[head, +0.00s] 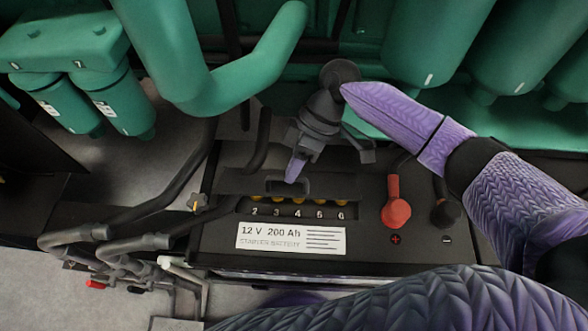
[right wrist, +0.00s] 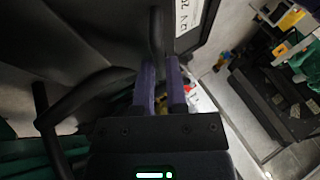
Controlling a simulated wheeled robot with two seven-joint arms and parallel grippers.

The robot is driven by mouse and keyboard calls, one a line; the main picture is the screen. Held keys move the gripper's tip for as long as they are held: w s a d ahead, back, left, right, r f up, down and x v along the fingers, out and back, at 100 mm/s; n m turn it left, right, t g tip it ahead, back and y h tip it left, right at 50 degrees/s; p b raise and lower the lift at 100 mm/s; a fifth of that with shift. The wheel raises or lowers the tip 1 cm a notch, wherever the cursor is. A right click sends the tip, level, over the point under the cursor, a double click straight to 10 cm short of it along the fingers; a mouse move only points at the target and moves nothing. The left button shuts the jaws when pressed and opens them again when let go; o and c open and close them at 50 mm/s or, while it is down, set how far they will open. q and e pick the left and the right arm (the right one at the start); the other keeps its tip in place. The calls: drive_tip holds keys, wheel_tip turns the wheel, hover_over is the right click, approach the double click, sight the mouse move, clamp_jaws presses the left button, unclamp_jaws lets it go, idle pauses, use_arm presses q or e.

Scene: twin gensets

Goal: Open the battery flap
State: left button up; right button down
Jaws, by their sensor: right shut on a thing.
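The black battery (head: 350,240) bears a white "12 V 200 Ah" label (head: 290,238), which shows in part in the right wrist view (right wrist: 187,14). Its dark flap (head: 240,183) lies behind the label and has a slotted grip (head: 291,186). Yellow caps and the numbers 2 to 6 show below the flap's near edge, so it appears partly raised; its exact angle is unclear. My right gripper (head: 295,170) reaches down to the grip and is shut on the flap. Its two purple fingers (right wrist: 161,92) show in the right wrist view; the hold itself is partly hidden. My left gripper is out of view.
A red terminal cover (head: 395,208) and a black one (head: 445,212) stand right of the flap. Black hoses (head: 150,212) run at the left. Green pipework (head: 240,75) and green filters (head: 115,100) crowd the space behind and left of my right gripper.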

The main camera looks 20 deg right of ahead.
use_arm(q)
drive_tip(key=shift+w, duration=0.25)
use_arm(e)
drive_tip(key=shift+w+d, duration=0.1)
drive_tip(key=shift+w, duration=0.1)
drive_tip(key=c, duration=0.7)
unclamp_jaws()
drive_tip(key=shift+w, duration=0.15)
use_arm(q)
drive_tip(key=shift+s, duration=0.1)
use_arm(e)
drive_tip(key=shift+o, duration=0.2)
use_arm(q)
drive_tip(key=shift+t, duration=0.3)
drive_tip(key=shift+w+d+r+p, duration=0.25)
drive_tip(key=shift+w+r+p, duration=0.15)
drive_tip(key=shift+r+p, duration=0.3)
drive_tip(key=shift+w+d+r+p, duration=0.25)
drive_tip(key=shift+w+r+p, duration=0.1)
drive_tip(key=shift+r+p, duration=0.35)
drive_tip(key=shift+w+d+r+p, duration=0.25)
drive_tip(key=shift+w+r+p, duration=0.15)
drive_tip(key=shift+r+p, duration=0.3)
use_arm(e)
wheel_tip(320, 180, up, 10)
